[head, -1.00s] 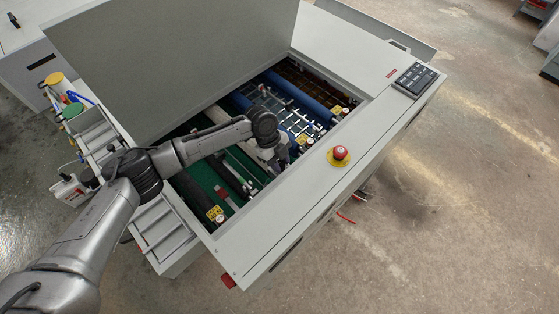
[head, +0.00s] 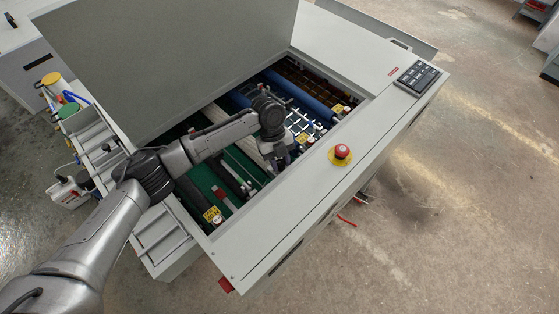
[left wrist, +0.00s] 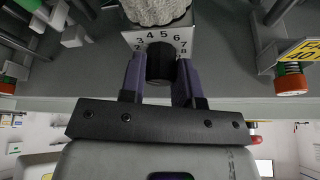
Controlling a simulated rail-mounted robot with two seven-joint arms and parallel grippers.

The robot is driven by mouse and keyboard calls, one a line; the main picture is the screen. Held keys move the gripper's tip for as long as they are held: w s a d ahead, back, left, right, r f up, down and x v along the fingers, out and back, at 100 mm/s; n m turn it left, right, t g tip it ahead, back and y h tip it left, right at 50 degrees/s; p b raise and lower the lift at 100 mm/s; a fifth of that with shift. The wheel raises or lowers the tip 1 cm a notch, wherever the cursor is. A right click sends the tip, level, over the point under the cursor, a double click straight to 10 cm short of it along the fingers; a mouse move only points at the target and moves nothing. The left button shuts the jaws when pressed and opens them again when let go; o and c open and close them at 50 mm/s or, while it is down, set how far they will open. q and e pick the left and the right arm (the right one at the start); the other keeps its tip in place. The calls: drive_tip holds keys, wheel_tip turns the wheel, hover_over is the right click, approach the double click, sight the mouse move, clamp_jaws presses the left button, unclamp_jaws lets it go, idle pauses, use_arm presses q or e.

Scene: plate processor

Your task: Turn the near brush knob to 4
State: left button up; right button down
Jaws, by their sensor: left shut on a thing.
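The brush knob (left wrist: 160,64) is a black round knob in the left wrist view, below a white dial plate (left wrist: 160,38) with numbers running from about 2 to 8. My left gripper (left wrist: 160,78) has its two purple-grey fingers on either side of the knob, shut on it. The knob's pointer is not clear, so I cannot tell its setting. In the head view my left gripper (head: 281,160) reaches down into the open machine (head: 262,232) near its front wall, and the knob is hidden there. My right gripper is not in view.
The raised lid (head: 165,70) stands behind the arm. A red emergency button (head: 342,151) sits on the front rim to the right. A keypad (head: 417,76) is at the far right corner. Rollers and yellow labels (head: 211,214) lie inside the opening. A pale brush roller (left wrist: 158,10) is close above the dial.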

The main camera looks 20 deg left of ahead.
use_arm(q)
drive_tip(key=o, duration=0.9)
